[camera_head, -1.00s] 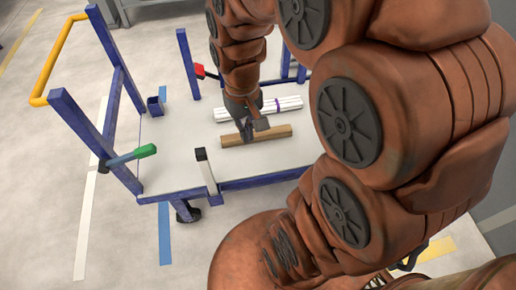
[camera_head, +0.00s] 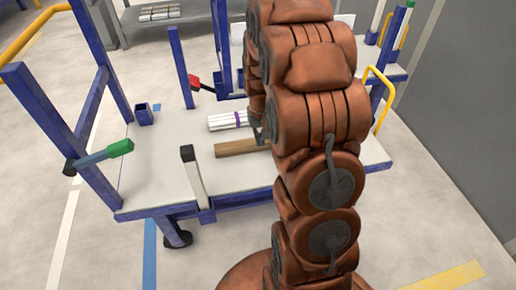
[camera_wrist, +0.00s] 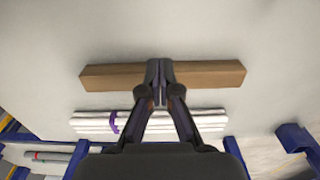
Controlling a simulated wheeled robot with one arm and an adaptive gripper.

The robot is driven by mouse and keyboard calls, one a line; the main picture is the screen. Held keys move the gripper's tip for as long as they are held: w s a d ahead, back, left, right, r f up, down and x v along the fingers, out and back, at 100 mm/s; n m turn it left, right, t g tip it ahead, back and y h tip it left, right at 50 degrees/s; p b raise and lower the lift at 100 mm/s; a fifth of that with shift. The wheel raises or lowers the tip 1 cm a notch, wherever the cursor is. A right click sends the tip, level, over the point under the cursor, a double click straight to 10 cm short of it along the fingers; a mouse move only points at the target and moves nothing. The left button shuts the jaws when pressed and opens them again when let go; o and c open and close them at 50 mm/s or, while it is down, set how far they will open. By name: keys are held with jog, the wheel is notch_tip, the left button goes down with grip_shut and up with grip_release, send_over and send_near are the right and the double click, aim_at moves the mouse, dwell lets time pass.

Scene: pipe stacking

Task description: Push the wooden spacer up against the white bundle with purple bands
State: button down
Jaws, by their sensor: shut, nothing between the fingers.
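The wooden spacer (camera_head: 240,147) is a long brown bar lying on the white table top. The white bundle (camera_head: 226,121) with a purple band lies roughly parallel, on its far side in the head view. In the wrist view, the spacer (camera_wrist: 205,75) and the bundle (camera_wrist: 90,122) are apart, with a strip of bare table between. My gripper (camera_wrist: 158,76) is shut and empty, its fingertips overlapping the middle of the spacer in that view; contact cannot be told. In the head view my arm hides most of the gripper and the right ends of both things.
The white table (camera_head: 160,165) has blue posts. A green-ended lever (camera_head: 119,148) and a red-ended lever (camera_head: 195,82) stick out at its posts. A small blue cup (camera_head: 144,115) stands at the left. The table's left part is clear.

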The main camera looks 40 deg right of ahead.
aim_at(251, 135)
notch_tip(251, 135, down, 9)
jog(key=shift+s+a+f+b, duration=0.1)
jog(key=shift+b, duration=0.7)
jog(key=shift+w+d+f, duration=0.15)
jog(key=shift+w+d, duration=0.1)
jog(key=shift+w, duration=0.25)
jog(key=shift+w+d+f, duration=0.15)
jog(key=shift+w+d, duration=0.05)
jog(key=shift+w, duration=0.25)
jog(key=shift+w+d+b, duration=0.2)
jog(key=shift+w, duration=0.3)
jog(key=shift+w+d+b, duration=0.2)
jog(key=shift+w, duration=0.25)
jog(key=shift+w+d+p, duration=0.55)
jog(key=shift+w+d, duration=0.15)
jog(key=shift+w, duration=0.95)
jog(key=shift+w+d+p, duration=0.6)
jog(key=shift+w+d, duration=0.05)
jog(key=shift+w, duration=1)
jog(key=shift+w+d+p, duration=0.55)
jog(key=shift+w+d, duration=0.15)
jog(key=shift+w, duration=0.95)
jog(key=shift+s+a, duration=0.1)
jog(key=shift+s, duration=0.05)
